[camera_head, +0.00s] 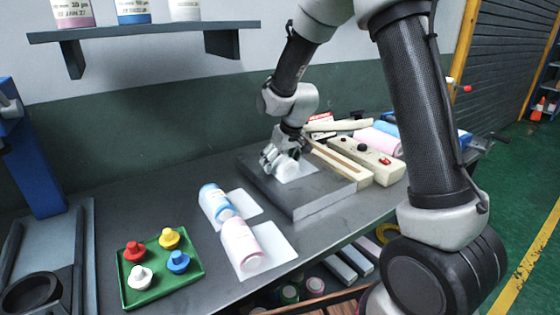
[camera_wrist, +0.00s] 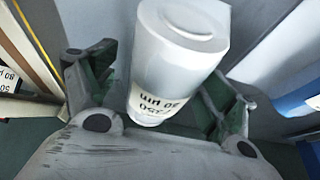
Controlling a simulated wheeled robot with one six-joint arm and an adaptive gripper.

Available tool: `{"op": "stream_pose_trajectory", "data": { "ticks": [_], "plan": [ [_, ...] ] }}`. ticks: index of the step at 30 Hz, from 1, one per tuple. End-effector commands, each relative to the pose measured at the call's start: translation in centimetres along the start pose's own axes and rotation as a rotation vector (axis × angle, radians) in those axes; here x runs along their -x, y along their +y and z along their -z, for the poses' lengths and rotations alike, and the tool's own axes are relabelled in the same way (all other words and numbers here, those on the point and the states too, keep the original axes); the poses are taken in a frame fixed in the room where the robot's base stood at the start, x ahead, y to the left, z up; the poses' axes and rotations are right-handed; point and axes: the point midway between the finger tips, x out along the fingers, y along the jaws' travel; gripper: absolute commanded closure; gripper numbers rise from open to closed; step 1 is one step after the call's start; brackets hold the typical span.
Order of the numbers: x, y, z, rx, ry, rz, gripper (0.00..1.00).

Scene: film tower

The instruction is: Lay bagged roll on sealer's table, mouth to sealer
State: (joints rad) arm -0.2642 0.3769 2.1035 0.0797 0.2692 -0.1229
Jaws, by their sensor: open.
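A white roll (camera_head: 288,168) lies on a pale bag sheet (camera_head: 305,168) on the sealer's grey raised table (camera_head: 315,200). The beige sealer (camera_head: 365,157) with a red button stands along the table's right side. My gripper (camera_head: 275,158) is at the roll, over the table. In the wrist view the white roll (camera_wrist: 178,60), labelled "30 µm", sits between the fingers of my gripper (camera_wrist: 165,95). The fingers are open, with a gap showing at the right finger. The bag's mouth is not clear, and my gripper partly hides the roll.
A blue roll (camera_head: 215,202) and a pink roll (camera_head: 242,243) lie on pale bags on the bench, left of the table. A green tray (camera_head: 190,283) holds coloured knobs. More rolls lie behind the sealer. A wall shelf (camera_head: 150,32) with several rolls hangs upper left.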

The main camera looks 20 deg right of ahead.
Motion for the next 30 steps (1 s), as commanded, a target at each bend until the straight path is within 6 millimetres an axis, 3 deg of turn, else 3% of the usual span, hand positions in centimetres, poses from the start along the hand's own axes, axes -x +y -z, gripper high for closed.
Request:
{"op": "stream_pose_trajectory", "data": {
  "ticks": [4, 8, 15, 21, 30],
  "plan": [
    [0.3, 0.0, 0.0, 0.0, 0.0, 0.0, 0.15],
    [1.9, 0.0, 0.1, 0.0, 0.003, 0.0, 0.15],
    [7.3, 0.0, 0.1, 0.001, 0.005, 0.0, 0.15],
    [10.7, 0.0, 0.1, -0.001, 0.002, 0.0, 0.15],
    [12.0, 0.0, 0.0, 0.0, 0.0, 0.0, 0.15]
  ]
}}
